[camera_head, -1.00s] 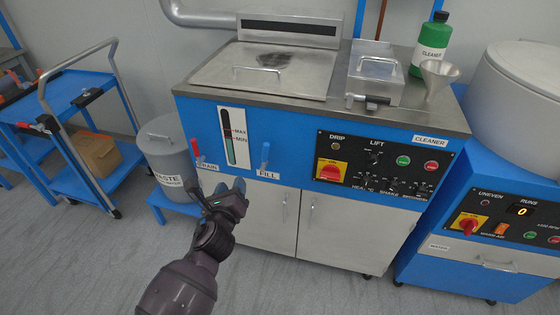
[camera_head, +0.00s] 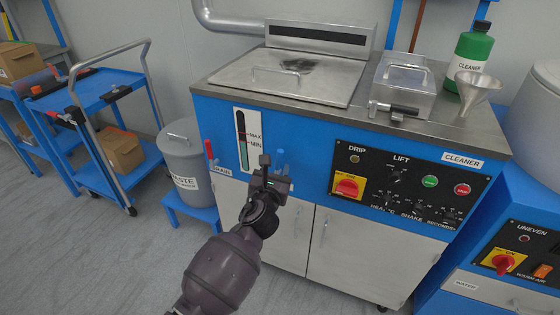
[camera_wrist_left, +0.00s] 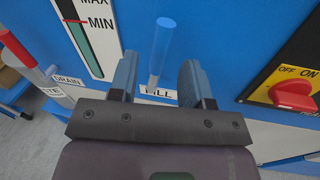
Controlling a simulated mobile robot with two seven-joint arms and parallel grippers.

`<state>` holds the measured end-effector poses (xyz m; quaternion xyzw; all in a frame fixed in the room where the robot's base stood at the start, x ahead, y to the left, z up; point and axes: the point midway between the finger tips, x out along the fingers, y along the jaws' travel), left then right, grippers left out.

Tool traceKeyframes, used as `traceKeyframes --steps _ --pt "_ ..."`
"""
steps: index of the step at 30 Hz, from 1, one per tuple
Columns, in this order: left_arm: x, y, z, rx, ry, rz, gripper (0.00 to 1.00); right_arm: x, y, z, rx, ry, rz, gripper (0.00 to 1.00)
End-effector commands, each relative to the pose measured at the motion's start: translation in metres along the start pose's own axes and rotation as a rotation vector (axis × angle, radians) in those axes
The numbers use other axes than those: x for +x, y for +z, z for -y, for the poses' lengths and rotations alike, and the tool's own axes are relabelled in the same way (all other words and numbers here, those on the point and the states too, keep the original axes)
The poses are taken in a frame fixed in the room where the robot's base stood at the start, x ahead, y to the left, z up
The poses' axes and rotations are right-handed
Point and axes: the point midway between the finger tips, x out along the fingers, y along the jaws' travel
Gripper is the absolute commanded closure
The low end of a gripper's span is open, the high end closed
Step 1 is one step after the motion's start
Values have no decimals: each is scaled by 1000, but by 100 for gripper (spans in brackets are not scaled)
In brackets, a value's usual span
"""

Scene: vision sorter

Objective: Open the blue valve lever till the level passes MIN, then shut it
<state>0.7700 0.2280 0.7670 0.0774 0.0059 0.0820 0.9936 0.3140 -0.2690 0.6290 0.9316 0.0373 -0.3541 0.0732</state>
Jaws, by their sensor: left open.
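The blue valve lever (camera_wrist_left: 163,45) stands upright above the FILL label, between the two spread fingers of my left gripper (camera_wrist_left: 159,68) in the left wrist view. No finger clearly touches it. In the head view the lever (camera_head: 281,157) is partly hidden behind my left gripper (camera_head: 273,168), which is open in front of it. The level gauge (camera_head: 249,150) is left of the lever, with MAX and MIN marks. It also shows in the left wrist view (camera_wrist_left: 85,45). Its greenish column ends close to MIN; I cannot tell which side. My right gripper is not in view.
A red DRAIN lever (camera_head: 209,150) is left of the gauge. A control panel (camera_head: 400,185) with a red knob is to the right. A grey waste bin (camera_head: 184,158) and a blue cart (camera_head: 95,95) stand at the left.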

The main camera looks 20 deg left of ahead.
Motion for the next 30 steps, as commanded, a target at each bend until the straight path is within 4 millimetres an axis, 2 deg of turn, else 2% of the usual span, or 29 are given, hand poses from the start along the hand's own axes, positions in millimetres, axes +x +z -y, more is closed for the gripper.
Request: traceKeyframes --steps 3,9,22,23,30 --pt "17 -4 1 0 -1 -4 55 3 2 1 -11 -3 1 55" --pt "36 -3 0 0 -1 -3 55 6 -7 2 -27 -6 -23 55" --pt "44 0 0 -1 0 0 55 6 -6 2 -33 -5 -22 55" --pt "44 0 0 -1 0 0 57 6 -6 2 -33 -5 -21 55" --pt "44 0 0 -1 0 0 94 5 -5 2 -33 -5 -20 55"
